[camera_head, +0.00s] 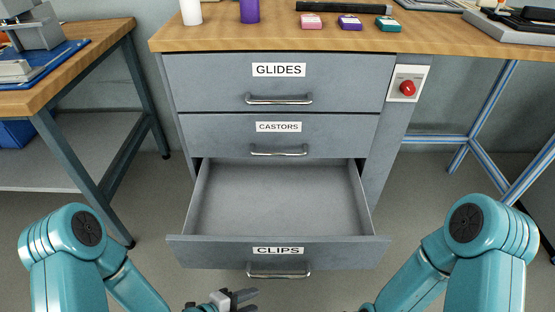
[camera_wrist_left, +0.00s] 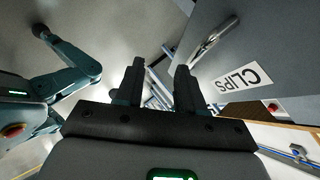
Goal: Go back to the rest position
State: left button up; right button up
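My left gripper (camera_head: 232,300) shows at the bottom edge of the head view, just in front of and below the open CLIPS drawer. In the left wrist view my left gripper (camera_wrist_left: 158,85) has its two fingers apart with nothing between them. The drawer handle (camera_wrist_left: 208,42) is beyond the fingers, to the upper right, and apart from them. My right forearm (camera_head: 415,280) reaches down at the lower right of the head view; its gripper is cut off by the bottom edge.
The CLIPS drawer (camera_head: 280,240) stands pulled out and empty. The GLIDES drawer (camera_head: 280,82) and CASTORS drawer (camera_head: 280,135) are closed. A red button (camera_head: 407,88) sits right of them. A wooden bench (camera_head: 70,65) stands at left. Floor is free on both sides of the drawer.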

pick_arm(q)
jog(key=s+a+f+n+g+y, duration=0.3)
jog(key=s+n, duration=0.1)
jog(key=n, duration=0.9)
jog(key=s+a+f+n+g+y, duration=0.2)
jog(key=s+f+n+g, duration=0.15)
jog(key=n, duration=0.85)
notch_tip(320, 180, up, 32)
jog(key=p, duration=3.1)
jog(key=shift+s+d, duration=0.3)
jog(key=shift+s, duration=0.1)
pick_arm(e)
notch_tip(320, 180, up, 31)
jog(key=shift+s+a, duration=0.4)
jog(key=shift+s, duration=0.05)
pick_arm(q)
jog(key=shift+f, duration=0.15)
